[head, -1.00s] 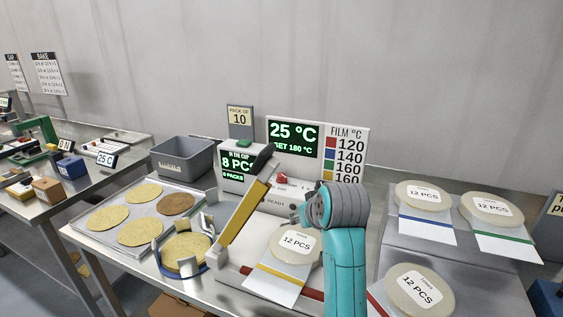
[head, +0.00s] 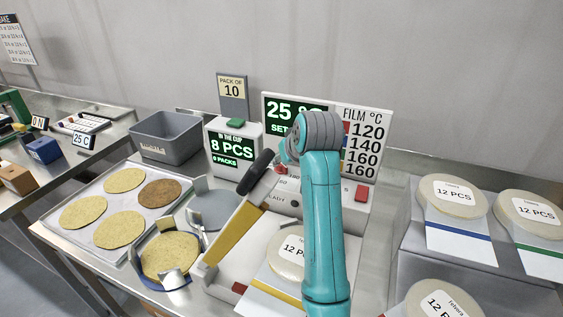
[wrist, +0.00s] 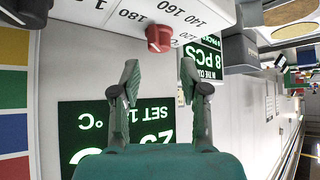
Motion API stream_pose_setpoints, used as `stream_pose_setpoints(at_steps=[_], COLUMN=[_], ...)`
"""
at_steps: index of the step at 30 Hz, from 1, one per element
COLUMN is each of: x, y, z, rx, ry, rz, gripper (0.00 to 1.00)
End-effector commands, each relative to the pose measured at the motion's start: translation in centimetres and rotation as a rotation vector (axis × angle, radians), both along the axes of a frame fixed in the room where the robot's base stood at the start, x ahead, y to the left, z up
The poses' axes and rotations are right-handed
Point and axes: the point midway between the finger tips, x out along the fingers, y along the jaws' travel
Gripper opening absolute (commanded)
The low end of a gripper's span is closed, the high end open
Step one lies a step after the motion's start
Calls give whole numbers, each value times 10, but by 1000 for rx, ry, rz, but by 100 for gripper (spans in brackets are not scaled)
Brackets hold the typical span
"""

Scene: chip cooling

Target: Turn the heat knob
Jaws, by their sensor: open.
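The heat knob (wrist: 158,38) is a small red knob on the white machine's panel, seen upside down in the wrist view, with printed numbers such as 180, 160 and 140 around it. My gripper (wrist: 158,80) is open, its two fingers apart and nothing between them. In the picture the knob lies just beyond the fingertips, roughly in line with the gap, and I see no contact. In the head view my arm hides most of the knob and the gripper. The temperature display (head: 285,112) reads 25 °C, its set line partly covered.
The sealer's yellow lever (head: 233,236) with a black handle stands raised left of my arm. A film chart (head: 363,140) is on the right. A counter display (head: 231,150) reads 8 PCS. A grey bin (head: 165,138), a tray of chips (head: 70,237) and labelled packs (head: 452,196) surround the machine.

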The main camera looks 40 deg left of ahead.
Motion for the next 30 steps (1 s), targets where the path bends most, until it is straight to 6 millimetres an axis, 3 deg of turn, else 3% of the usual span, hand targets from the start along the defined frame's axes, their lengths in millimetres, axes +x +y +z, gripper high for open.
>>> stream_pose_setpoints(at_steps=[9,23,28,30], x=[20,25,24,24], y=[27,33,33,33], z=[-34,-41,-41,-41], rx=[0,1,1,1], ry=[1,-1,-1,-1], rz=[1,0,0,0], gripper=[45,45,2,0])
